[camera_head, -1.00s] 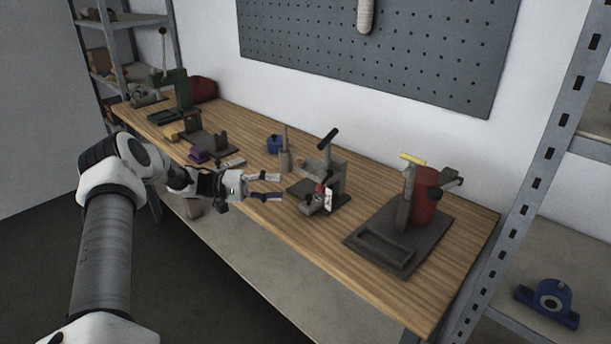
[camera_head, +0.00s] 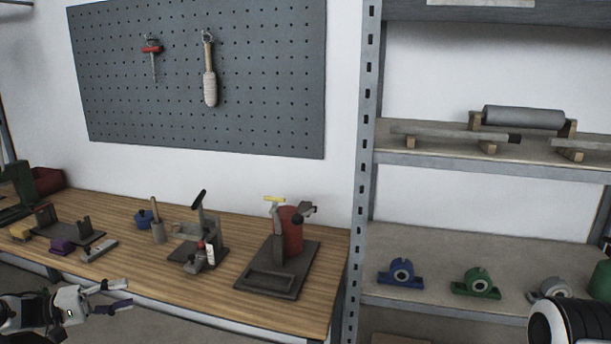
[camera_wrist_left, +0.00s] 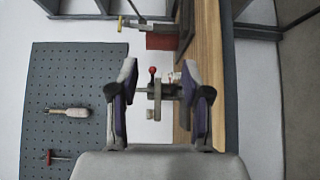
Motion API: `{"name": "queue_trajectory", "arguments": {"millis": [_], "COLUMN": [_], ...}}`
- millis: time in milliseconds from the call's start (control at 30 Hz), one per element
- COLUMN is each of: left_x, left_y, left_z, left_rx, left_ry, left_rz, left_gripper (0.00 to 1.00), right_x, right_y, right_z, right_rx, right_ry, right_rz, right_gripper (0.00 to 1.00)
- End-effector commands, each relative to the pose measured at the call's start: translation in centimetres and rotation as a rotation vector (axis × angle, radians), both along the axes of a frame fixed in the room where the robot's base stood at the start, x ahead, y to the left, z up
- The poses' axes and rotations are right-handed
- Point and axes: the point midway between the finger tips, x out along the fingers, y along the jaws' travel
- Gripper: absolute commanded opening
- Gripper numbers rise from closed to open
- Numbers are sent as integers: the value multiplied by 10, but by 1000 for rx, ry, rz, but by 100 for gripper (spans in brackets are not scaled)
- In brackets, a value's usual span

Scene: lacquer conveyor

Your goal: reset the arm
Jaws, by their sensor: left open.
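My left gripper (camera_head: 118,295) is in the lower left of the head view, in front of the workbench's front edge. Its two fingers are apart with nothing between them. In the left wrist view the left gripper (camera_wrist_left: 162,100) shows both fingertips spread. A small clamp device with a red knob (camera_wrist_left: 152,88) shows beyond them, apart from the fingers. My right gripper is not in view; only a white and black arm part of mine shows at the lower right of the head view.
The wooden workbench (camera_head: 140,268) carries a toggle clamp fixture (camera_head: 208,240), a red cylinder fixture (camera_head: 290,235), a purple block (camera_head: 62,246) and a blue part (camera_head: 143,217). A pegboard (camera_head: 265,85) hangs behind. A metal shelf (camera_head: 450,240) at right holds blue (camera_head: 400,272) and green (camera_head: 476,284) bearing blocks.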

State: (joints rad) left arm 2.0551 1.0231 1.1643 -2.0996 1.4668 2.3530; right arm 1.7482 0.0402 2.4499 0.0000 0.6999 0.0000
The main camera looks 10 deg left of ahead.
Motion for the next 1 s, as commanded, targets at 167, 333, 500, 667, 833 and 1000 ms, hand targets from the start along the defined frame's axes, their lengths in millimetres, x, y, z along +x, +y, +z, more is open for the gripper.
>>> {"name": "queue_trajectory", "arguments": {"millis": [167,333,500,667,833,1000], "left_x": [13,20,29,32,-13,-131], "left_y": [-37,-86,-153,-241,-345,-363], "left_z": [-9,-22,-39,-77,-171,-264], "left_rx": [29,5,-73,-130,46,587], "left_ry": [42,100,189,279,405,543], "left_rz": [-81,-157,-193,-151,41,122], "left_gripper": [48,48,48,48,48,48], "right_x": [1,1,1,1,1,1], "right_y": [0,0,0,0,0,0], "right_z": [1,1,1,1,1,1], "right_rx": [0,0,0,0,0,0], "right_ry": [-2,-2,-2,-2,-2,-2], "right_rz": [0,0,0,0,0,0], "right_gripper": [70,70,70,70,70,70]}}
